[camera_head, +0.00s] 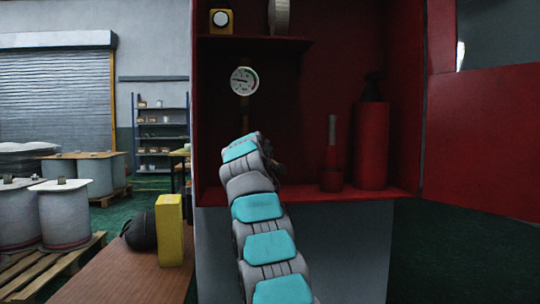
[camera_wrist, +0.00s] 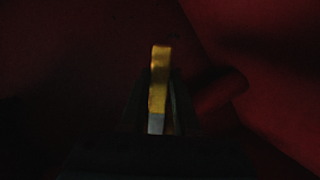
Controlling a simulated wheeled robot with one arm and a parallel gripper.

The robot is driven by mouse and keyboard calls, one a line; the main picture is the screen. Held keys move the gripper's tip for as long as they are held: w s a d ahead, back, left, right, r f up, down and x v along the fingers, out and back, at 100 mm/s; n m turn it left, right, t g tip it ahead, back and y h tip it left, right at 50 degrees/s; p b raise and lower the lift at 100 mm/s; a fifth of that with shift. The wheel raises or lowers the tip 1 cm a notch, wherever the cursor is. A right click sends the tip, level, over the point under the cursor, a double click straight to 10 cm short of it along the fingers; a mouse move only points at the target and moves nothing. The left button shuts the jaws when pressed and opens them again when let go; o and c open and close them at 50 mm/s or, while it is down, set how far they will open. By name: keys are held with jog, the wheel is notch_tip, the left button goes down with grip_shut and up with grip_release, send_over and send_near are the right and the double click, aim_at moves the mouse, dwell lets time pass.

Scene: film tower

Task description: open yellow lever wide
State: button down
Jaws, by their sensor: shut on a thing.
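The yellow lever (camera_wrist: 160,80) shows in the wrist view as an upright yellow bar with a pale grey lower end. My gripper (camera_wrist: 157,108) is shut on it, with dark fingers on both sides of the bar. In the head view my arm reaches into the red cabinet (camera_head: 299,90), and its end lies below the round gauge (camera_head: 244,81). The lever and fingertips are hidden behind my arm there. The wrist view is very dark, so the lever's mount and exact angle are hard to tell.
A red extinguisher (camera_head: 371,146) and a smaller red object with a grey top (camera_head: 332,155) stand on the cabinet floor right of my arm. The cabinet door (camera_head: 480,140) hangs open at right. A yellow block (camera_head: 169,230) stands on the brown table (camera_head: 125,280) at left.

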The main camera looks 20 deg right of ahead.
jog(key=a+f+m+y, duration=0.2)
jog(key=m, duration=0.1)
jog(key=shift+w+a+f, duration=0.25)
jog(key=shift+w, duration=0.15)
jog(key=m, duration=0.1)
jog(key=a+y, duration=0.1)
jog(key=a+f+m, duration=0.1)
jog(key=shift+w+a+m+y, duration=0.1)
jog(key=shift+w+m+y, duration=0.2)
jog(key=shift+w+a+f+m+y, duration=0.15)
jog(key=shift+a+m+y, duration=0.1)
jog(key=shift+a+m, duration=0.2)
jog(key=shift+w+a+m+y, duration=0.1)
jog(key=shift+a+m+y, duration=0.15)
jog(key=shift+a+m, duration=0.15)
jog(key=shift+a, duration=0.1)
jog(key=c, duration=0.6)
grip_release()
jog(key=shift+c, duration=0.2)
jog(key=shift+s, duration=0.1)
